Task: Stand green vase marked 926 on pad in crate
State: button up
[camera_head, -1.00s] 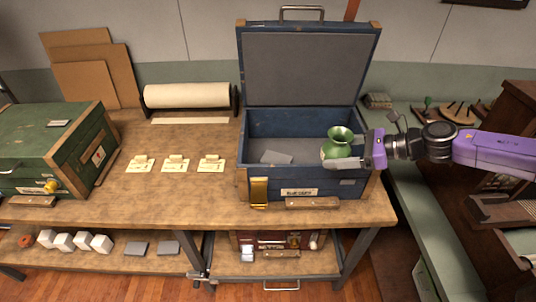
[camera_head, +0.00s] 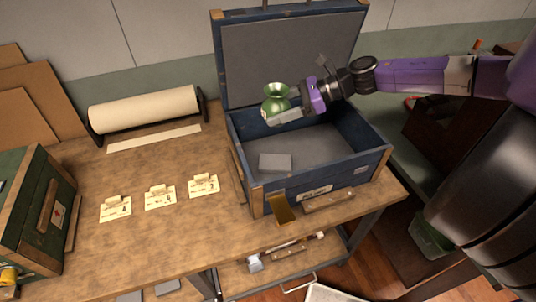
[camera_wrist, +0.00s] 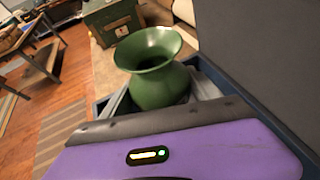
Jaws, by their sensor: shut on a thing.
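The green vase (camera_head: 275,98) is upright in my gripper (camera_head: 284,115), over the back left part of the open blue crate (camera_head: 350,167). My gripper is shut on it from the right. In the wrist view the vase (camera_wrist: 155,85) shows its flared mouth, and its base is hidden behind my gripper. The grey pad (camera_head: 275,162) lies flat on the crate floor at the front left, apart from the vase. The marking 926 cannot be read in these views.
The crate's raised lid (camera_head: 290,60) stands behind the vase. A brass latch (camera_head: 281,208) is on the crate's front. Paper cards (camera_head: 160,196) and a paper roll (camera_head: 145,108) lie to the left. A green chest (camera_head: 40,215) stands at far left.

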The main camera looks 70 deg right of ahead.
notch_tip(320, 180, down, 18)
jog(key=shift+r+p, duration=0.25)
jog(key=shift+p, duration=0.55)
jog(key=o, duration=1.6)
jog(key=shift+f, duration=0.1)
jog(key=shift+r, duration=0.2)
jog(key=b+v, duration=0.2)
jog(key=v, duration=1)
jog(key=shift+f+b, duration=0.15)
jog(key=shift+b, duration=0.25)
